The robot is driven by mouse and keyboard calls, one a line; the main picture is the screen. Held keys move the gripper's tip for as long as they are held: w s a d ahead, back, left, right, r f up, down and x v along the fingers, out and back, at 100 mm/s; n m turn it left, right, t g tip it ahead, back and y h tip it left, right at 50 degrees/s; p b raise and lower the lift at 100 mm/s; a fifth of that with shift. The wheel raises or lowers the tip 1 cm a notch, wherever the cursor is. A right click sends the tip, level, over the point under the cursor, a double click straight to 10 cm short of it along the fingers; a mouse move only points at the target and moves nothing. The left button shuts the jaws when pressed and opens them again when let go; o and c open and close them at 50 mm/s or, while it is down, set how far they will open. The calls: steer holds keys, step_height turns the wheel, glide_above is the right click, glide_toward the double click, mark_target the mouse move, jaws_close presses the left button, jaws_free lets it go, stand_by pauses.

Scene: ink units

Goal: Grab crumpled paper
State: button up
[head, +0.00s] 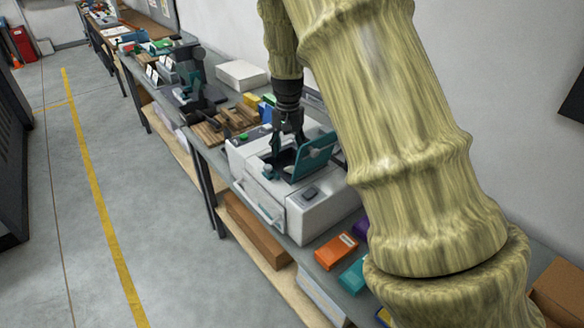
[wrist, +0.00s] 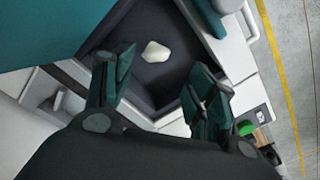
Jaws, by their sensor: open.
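The crumpled paper (wrist: 155,52) is a small off-white lump on the dark floor of an open compartment (wrist: 172,85) in the wrist view. My gripper (wrist: 160,85) is open, with its dark green fingers at either side below the paper in that picture. Nothing is between the fingertips, and the paper is apart from them. In the head view my gripper (head: 288,135) points down over the open white printer (head: 312,212), beside its raised teal lid (head: 315,155). The paper cannot be made out in the head view.
The printer stands on a long grey bench. Wooden blocks (head: 225,122) and a dark device (head: 195,90) lie behind it. An orange box (head: 336,250) and a teal box (head: 354,274) are in front. The floor aisle (head: 90,200) at left is clear.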

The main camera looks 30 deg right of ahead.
mark_target(290, 166)
steer(key=shift+f, duration=0.85)
steer(key=shift+s+f+p, duration=0.2)
steer(key=shift+f+p, duration=0.25)
steer(key=shift+p, duration=0.15)
step_height(290, 166, down, 3)
steer(key=shift+s+d+p, duration=0.15)
steer(key=shift+p, duration=0.6)
steer(key=shift+f, duration=0.65)
steer(key=c, duration=0.8)
